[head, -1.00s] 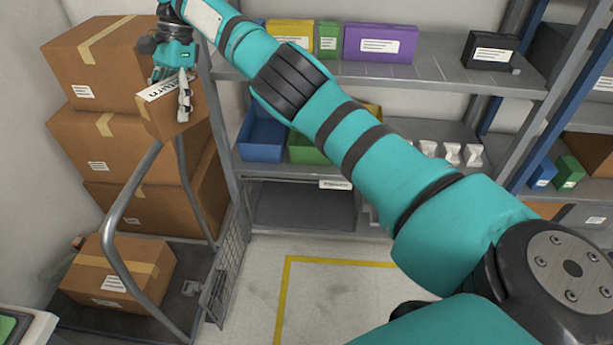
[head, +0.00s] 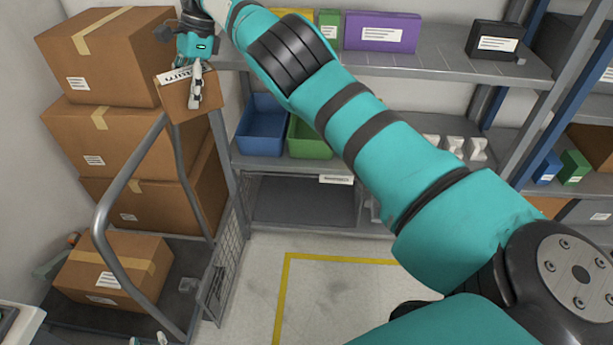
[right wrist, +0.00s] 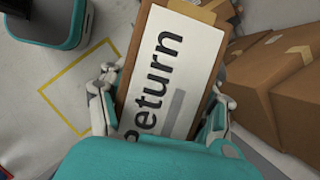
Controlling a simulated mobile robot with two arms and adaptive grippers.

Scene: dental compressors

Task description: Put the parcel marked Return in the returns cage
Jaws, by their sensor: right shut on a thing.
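The parcel marked Return (head: 188,103) is a small brown box with a white label. In the right wrist view the label (right wrist: 170,75) reads "eturn" clearly, its first letter partly hidden. My right gripper (head: 195,88) is shut on it, with fingers on both sides, and holds it up at the upper left in front of the stacked boxes. A low, dark compartment (head: 300,205) under the shelves has a label (head: 336,179) too small to read. A wire mesh panel (head: 222,285) stands at its left; this looks like the returns cage. Small teal and white tips, probably my left gripper (head: 148,340), barely show at the bottom edge.
Large brown boxes (head: 125,145) are stacked on a cart with a curved grey handle (head: 104,215), close below the held parcel. Another box (head: 115,270) lies on its deck. Shelves (head: 410,75) hold bins and small boxes. The yellow-lined floor (head: 330,300) is clear.

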